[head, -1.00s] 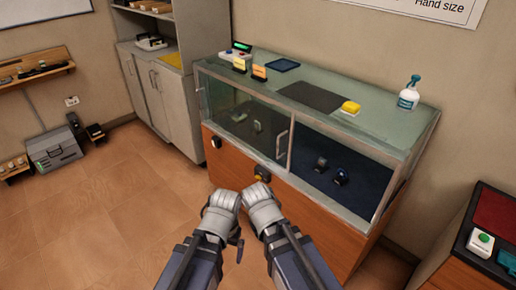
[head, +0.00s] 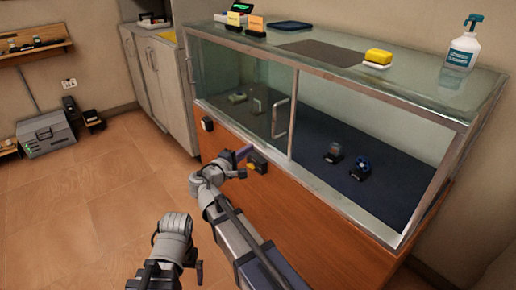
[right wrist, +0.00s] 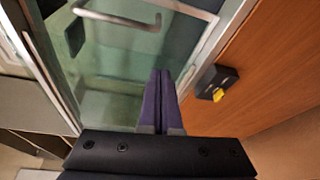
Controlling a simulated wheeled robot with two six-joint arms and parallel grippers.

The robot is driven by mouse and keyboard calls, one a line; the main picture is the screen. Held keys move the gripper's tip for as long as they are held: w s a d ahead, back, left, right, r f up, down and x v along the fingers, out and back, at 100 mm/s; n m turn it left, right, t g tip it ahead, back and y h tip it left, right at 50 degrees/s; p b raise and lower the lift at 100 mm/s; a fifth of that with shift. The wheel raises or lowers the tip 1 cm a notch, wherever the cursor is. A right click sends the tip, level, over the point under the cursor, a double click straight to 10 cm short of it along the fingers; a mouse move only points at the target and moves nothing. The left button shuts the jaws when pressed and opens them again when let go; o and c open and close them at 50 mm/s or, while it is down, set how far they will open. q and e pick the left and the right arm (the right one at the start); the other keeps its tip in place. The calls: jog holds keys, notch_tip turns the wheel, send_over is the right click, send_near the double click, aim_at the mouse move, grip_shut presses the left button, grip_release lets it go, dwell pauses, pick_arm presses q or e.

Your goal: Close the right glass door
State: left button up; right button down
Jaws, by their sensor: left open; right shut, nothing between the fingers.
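The glass display case (head: 345,70) stands ahead on an orange wood base. A glass panel with a metal bar handle (head: 281,118) covers its left half; the handle also shows in the right wrist view (right wrist: 118,18). The right half looks uncovered, with a dark blue floor (head: 400,185). My right gripper (head: 243,156) is shut and empty in front of the case, below and left of the handle, apart from it. Its closed purple fingers (right wrist: 160,85) point toward the glass in the right wrist view. My left gripper (head: 175,228) is low at left, open, its fingers mostly hidden.
A black lock block with a yellow part (head: 257,163) sticks out from the wood front, close to my right gripper. Two small exhibits (head: 361,167) stand inside the case at right. A spray bottle (head: 462,46) and yellow sponge (head: 378,57) are on top.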

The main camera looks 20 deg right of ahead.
jog(key=w+a+r+x, duration=0.1)
jog(key=x, duration=0.9)
jog(key=s, duration=0.1)
jog(key=s+d, duration=0.2)
jog(key=shift+s+r, duration=0.15)
jog(key=shift+s, duration=0.2)
jog(key=shift+s, duration=0.1)
